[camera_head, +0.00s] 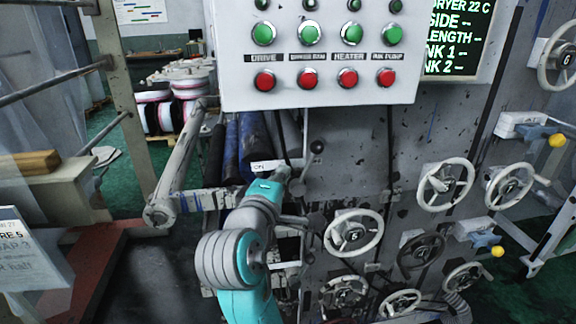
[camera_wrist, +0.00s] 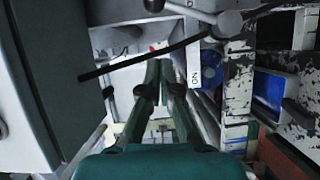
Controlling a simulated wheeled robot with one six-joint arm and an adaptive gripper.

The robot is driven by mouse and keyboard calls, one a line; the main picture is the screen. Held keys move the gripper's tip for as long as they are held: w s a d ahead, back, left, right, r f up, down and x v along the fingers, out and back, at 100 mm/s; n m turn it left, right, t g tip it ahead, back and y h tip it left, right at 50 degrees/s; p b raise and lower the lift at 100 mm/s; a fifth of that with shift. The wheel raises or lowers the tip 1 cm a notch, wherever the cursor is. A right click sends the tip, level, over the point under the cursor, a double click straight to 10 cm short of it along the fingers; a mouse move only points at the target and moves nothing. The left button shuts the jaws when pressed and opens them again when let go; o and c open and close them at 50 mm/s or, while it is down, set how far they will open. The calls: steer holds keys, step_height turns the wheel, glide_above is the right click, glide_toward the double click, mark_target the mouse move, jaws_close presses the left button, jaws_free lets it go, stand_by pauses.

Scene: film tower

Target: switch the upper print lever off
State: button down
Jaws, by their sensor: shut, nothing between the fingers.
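A white ON plate (camera_head: 262,166) sits beside the rollers, just left of my gripper in the head view. The ON plate also shows in the wrist view (camera_wrist: 193,70), turned upside down, right of my fingers. In the wrist view a metal lever arm (camera_wrist: 190,11) runs from a black knob at the top edge to a round hub. My gripper (camera_wrist: 160,92) is shut and empty, its fingers apart from that arm in the picture. In the head view its tip (camera_head: 283,171) is partly hidden against the machine.
A white button panel (camera_head: 320,50) with green and red buttons overhangs the area. Several handwheels (camera_head: 354,233) cover the machine face at right. A metal roller arm (camera_head: 180,165) is at left. In the wrist view a dark rod (camera_wrist: 140,58) crosses beyond my fingers and a grey box (camera_wrist: 55,80) stands close at left.

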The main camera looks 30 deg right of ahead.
steer(key=shift+v, duration=1.15)
steer(key=s+a+f+n+t+y, duration=0.15)
steer(key=s+f+y, duration=0.45)
steer(key=f, duration=0.9)
steer(key=s+a+f+n+t+y, duration=0.1)
steer(key=s+a+f+t+y, duration=0.15)
steer(key=s+f, duration=0.9)
steer(key=s+f+m+g+y, duration=0.2)
steer(key=s+f+m+y, duration=0.25)
steer(key=s+f, duration=0.55)
steer(key=s+r+m, duration=0.2)
steer(key=s+m, duration=0.1)
steer(key=s, duration=0.4)
steer(key=s+r+m, duration=0.2)
steer(key=s+m, duration=0.1)
steer(key=s, duration=0.5)
steer(key=shift+s+r+h, duration=0.15)
steer(key=shift+r+h, duration=0.15)
steer(key=shift+h, duration=0.1)
